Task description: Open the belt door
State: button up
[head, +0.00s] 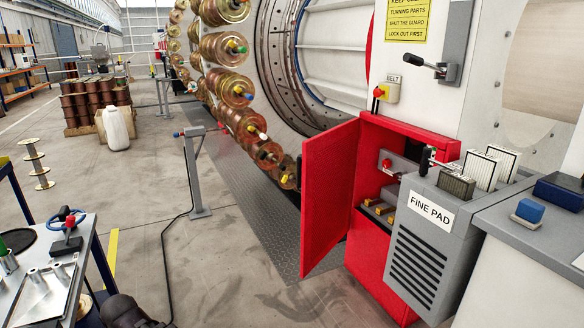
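The belt door (327,200) is a red panel on the left side of a red cabinet (372,262). It stands swung open, out to the left, with the cabinet's inside showing. Inside are a grey box with a red knob (386,163) and a few yellow-brown blocks (379,208) lower down. A lever with a black handle (425,160) shows at the right of the opening. A small box marked BELT (391,91), with a red button, is on the white panel above. My gripper is not in view; only a dark part, likely of my arm, shows at the bottom left.
A grey FINE PAD bin (420,240) with upright pads stands close at the cabinet's right. A grey counter (500,222) with a blue block (530,210) is at the right. A grey post (196,180) stands left of the door. A cluttered table (45,262) is at lower left. Floor between is clear.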

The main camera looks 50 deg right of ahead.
aim_at(326, 166)
jog(key=z, duration=0.45)
jog(key=i, duration=0.95)
jog(key=z, duration=0.6)
